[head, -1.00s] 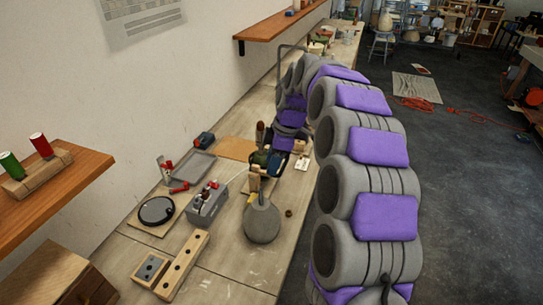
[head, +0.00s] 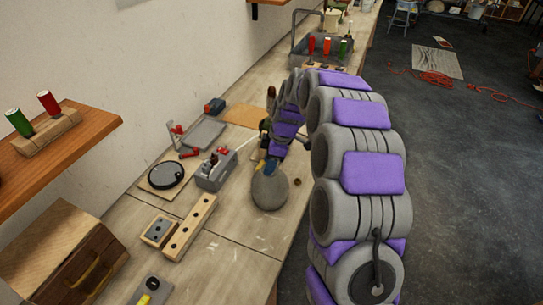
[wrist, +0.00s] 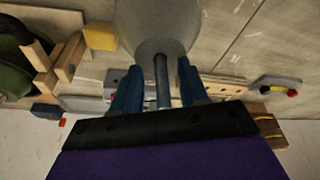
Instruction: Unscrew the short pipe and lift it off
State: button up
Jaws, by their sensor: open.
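The rounded grey lamp base (head: 269,190) stands on the workbench in the head view. It fills the top middle of the wrist view (wrist: 158,25). The short pipe (wrist: 162,88) is a thin dark grey metal tube joined to the base in the wrist view. My gripper (wrist: 158,68) is open, with one blue finger on each side of the pipe and gaps between fingers and pipe. In the head view my gripper (head: 267,165) is right at the top of the base, and my arm and fingers hide the pipe.
A grey box with levers (head: 215,170), a round black disc on a board (head: 166,175) and wooden blocks with holes (head: 190,228) lie left of the base. A small brown ring (head: 297,182) lies to its right. Bench front between base and edge is mostly clear.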

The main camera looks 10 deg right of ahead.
jog(key=shift+a+f, duration=0.1)
jog(key=shift+a, duration=0.35)
jog(key=shift+c, duration=1.1)
jog(key=shift+d, duration=0.2)
grip_shut()
